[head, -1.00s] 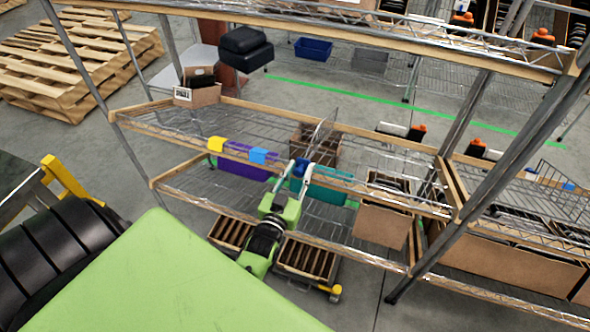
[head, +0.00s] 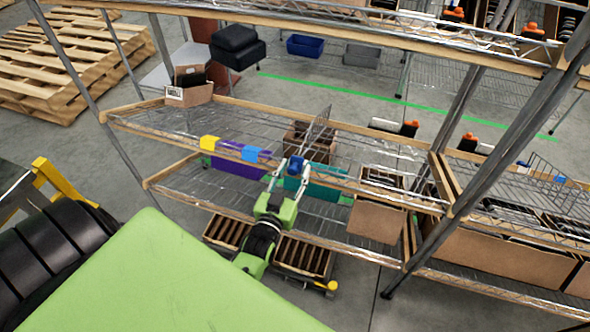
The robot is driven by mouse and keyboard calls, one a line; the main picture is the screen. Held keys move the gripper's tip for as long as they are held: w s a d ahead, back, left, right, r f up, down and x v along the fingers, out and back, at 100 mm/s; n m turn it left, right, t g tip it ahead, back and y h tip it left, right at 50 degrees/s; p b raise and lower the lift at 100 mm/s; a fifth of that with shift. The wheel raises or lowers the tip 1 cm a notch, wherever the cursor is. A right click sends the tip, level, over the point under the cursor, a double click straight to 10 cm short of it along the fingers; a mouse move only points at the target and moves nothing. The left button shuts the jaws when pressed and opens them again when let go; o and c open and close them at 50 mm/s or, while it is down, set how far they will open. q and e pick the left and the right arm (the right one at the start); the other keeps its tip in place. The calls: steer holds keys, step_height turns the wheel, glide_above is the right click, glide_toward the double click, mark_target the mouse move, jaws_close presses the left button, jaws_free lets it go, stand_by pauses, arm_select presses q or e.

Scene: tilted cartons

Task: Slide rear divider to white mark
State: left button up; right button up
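A wire divider (head: 319,125) stands upright and slanted on the middle shelf, beside an open brown carton. My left gripper (head: 295,169) reaches up from below at the shelf's front rail. Its two pale fingers are spread, one on each side of a small blue piece (head: 296,163) below the divider. I cannot tell whether the fingers touch this piece, or how it joins the divider. A yellow tag (head: 209,142) and a blue tag (head: 251,153) sit on the front rail to the left. I cannot make out a white mark. My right gripper is not in view.
Purple (head: 235,166) and teal (head: 325,183) bins lie behind the front rails. A tilted carton (head: 376,222) stands right of the gripper. A shelf post (head: 462,185) rises farther right. The middle shelf's left part is mostly bare, with a small carton (head: 190,92) at its back corner.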

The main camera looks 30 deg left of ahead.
arm_select(q)
steer(key=v, duration=1.1)
steer(key=shift+d, duration=0.25)
steer(key=shift+s, duration=0.15)
steer(key=s+d+f+m+g+h, duration=0.1)
steer(key=s+d+f+g, duration=0.25)
steer(key=f, duration=0.65)
steer(key=s+d+f+m+g+h, duration=0.1)
steer(key=s+d+f+g+h, duration=0.3)
steer(key=f, duration=0.7)
steer(key=s+d+f+m+g+y, duration=0.15)
steer(key=s+f, duration=0.35)
steer(key=f, duration=0.5)
steer(key=s+a+f+g, duration=0.1)
steer(key=s+f+g, duration=0.2)
steer(key=s+f, duration=0.3)
steer(key=s+a+f+m+g, duration=0.1)
steer(key=s+f+g, duration=0.3)
steer(key=s, duration=1.2)
step_height(320, 180, down, 3)
steer(key=shift+s+a+r+g, duration=0.2)
steer(key=shift+s+a+g, duration=0.1)
steer(key=shift+a, duration=0.35)
steer(key=shift+w+m+h, duration=0.1)
steer(key=shift+m+h, duration=0.15)
steer(key=shift+c, duration=0.3)
